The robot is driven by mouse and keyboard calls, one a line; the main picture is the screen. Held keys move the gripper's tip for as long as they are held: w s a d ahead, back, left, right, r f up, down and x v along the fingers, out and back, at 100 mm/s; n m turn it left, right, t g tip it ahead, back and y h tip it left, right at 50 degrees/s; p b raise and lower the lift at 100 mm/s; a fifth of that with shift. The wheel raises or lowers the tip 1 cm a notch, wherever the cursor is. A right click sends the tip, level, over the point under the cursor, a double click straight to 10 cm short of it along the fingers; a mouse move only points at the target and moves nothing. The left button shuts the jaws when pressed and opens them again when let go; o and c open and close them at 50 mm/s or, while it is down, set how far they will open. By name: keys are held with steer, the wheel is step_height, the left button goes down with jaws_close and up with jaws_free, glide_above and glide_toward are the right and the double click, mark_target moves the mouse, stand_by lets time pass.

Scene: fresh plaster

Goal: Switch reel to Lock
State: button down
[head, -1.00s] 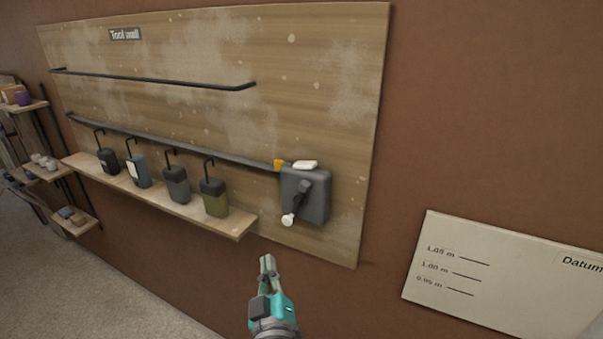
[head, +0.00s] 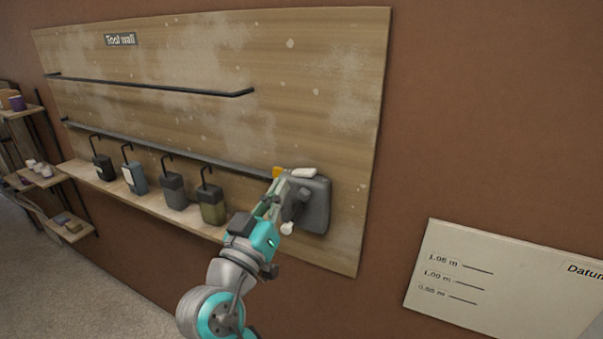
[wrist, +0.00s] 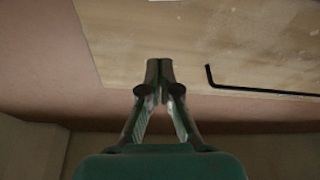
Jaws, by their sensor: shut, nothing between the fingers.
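The reel (head: 318,205) is a dark grey box on the wooden board, at the right end of the lower rail. A white piece (head: 304,173) sits on its top and an orange tab (head: 279,172) at its upper left. A dark crank slants down its front to a white knob (head: 287,228). My gripper (head: 281,180) is in front of the box's left side, its closed tips close to the orange tab; I cannot tell whether they touch. It hides part of the box and crank. In the wrist view the shut, empty fingers (wrist: 160,66) show, but no reel.
The tool wall board (head: 330,90) carries two black rails. Several dark containers hang from hooks above a wooden shelf (head: 140,199) to the left. A datum panel (head: 500,275) is on the wall at lower right. Shelving stands at far left.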

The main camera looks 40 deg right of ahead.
mark_target(311, 155)
steer(key=x, duration=1)
steer(key=shift+d, duration=0.2)
steer(key=shift+s+a+f, duration=0.1)
steer(key=shift+f, duration=0.5)
steer(key=shift+s+a+f, duration=0.1)
steer(key=shift+f, duration=0.5)
steer(key=shift+s+d+f, duration=0.15)
steer(key=shift+f, duration=0.7)
